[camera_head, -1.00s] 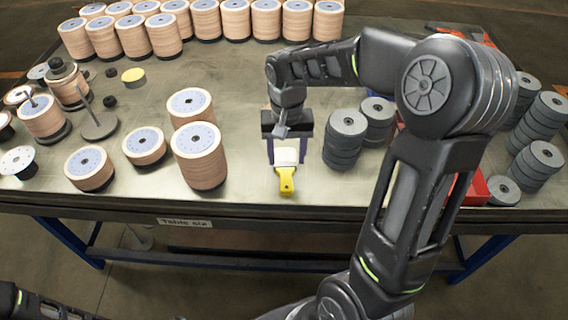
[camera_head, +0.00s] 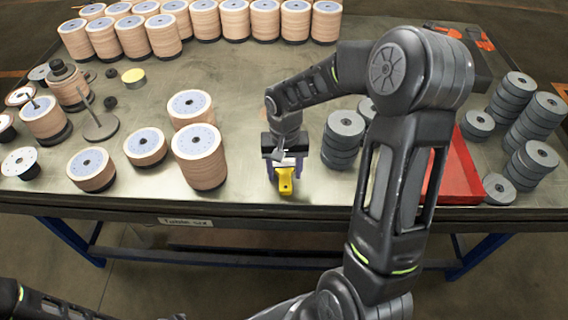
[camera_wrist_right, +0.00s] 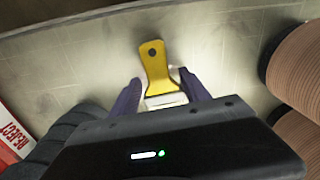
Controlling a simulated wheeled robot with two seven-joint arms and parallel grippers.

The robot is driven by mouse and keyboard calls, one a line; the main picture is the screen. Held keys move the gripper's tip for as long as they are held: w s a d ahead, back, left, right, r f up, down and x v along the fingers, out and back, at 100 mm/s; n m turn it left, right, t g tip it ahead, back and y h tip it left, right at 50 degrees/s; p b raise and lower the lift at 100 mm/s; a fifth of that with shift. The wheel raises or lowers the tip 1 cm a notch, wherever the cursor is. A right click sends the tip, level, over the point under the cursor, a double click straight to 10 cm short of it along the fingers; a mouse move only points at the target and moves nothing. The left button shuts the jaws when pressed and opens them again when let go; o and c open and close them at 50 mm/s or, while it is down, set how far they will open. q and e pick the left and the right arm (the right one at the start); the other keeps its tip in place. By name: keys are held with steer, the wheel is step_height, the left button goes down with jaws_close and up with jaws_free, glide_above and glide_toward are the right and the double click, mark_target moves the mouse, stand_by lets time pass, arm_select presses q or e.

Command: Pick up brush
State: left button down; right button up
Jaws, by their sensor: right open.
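The brush (camera_head: 284,182) has a yellow handle that points to the table's front edge in the head view. Its pale bristle end is mostly hidden under my right gripper. In the right wrist view the brush (camera_wrist_right: 154,66) lies on the metal table, with a dark hole near the handle's end. My right gripper (camera_head: 285,172) is over the brush, pointing down. Its two purple fingers (camera_wrist_right: 163,90) are open, one on each side of the brush, apart from the handle. My left gripper is not in view; only part of an arm shows at the lower left.
Tan disc stacks (camera_head: 199,157) stand left of the gripper, and grey disc stacks (camera_head: 342,140) stand close on its right. A red tray (camera_head: 462,175) lies further right, behind my arm. The table's front edge (camera_head: 250,207) is just below the brush.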

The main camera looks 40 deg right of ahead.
stand_by(0.5)
jaws_close()
stand_by(0.4)
